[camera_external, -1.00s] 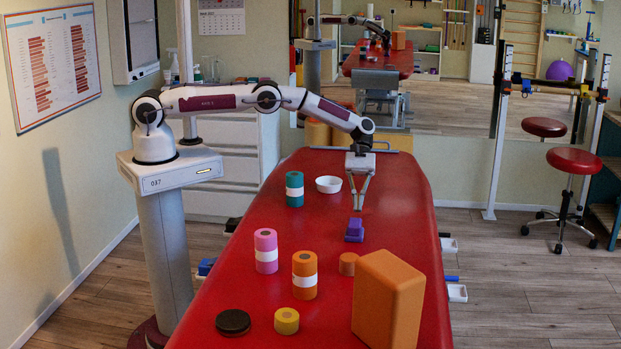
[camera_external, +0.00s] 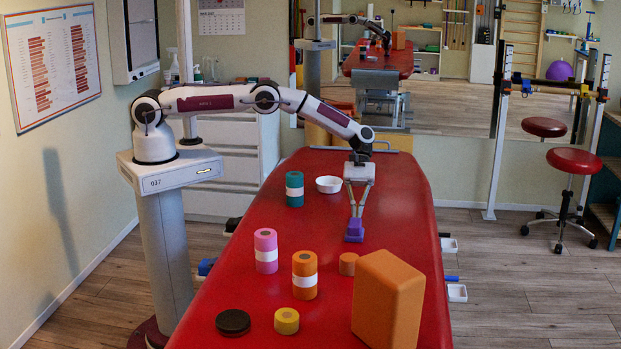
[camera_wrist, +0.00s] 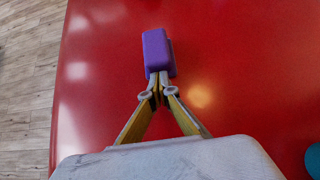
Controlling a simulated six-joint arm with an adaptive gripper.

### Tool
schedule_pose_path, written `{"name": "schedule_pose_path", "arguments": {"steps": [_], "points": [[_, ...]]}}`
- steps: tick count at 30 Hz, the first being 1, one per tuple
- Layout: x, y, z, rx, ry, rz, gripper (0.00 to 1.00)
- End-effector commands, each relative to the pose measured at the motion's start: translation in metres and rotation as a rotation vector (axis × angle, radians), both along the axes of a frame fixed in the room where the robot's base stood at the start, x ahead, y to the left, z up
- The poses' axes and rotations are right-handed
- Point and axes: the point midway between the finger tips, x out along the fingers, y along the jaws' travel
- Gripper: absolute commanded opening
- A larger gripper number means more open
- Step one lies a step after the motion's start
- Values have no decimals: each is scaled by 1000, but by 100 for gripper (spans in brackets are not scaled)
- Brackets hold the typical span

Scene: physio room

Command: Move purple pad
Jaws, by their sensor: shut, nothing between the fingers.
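The purple pad (camera_external: 354,231) is a small block lying on the red treatment table (camera_external: 400,215), right of the white bowl and nearer the camera. In the wrist view the purple pad (camera_wrist: 157,52) is just beyond my fingertips. My gripper (camera_external: 356,213) points down at it from above and behind. The fingertips (camera_wrist: 158,78) are shut together with nothing between them, at or against the pad's near edge. I cannot tell whether they touch it.
A teal roll (camera_external: 294,189) and a white bowl (camera_external: 329,184) stand left of my gripper. Nearer are pink (camera_external: 266,251) and orange (camera_external: 305,275) rolls, a short orange roll (camera_external: 348,264), a yellow roll (camera_external: 287,321), a black disc (camera_external: 233,321) and a large orange block (camera_external: 387,300).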

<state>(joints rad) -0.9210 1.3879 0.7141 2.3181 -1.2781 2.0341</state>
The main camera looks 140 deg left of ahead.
Motion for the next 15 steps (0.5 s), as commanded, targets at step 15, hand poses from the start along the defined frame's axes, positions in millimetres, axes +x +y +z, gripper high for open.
{"name": "schedule_pose_path", "arguments": {"steps": [15], "points": [[48, -46, 1, 0, 0, -1, 0]]}}
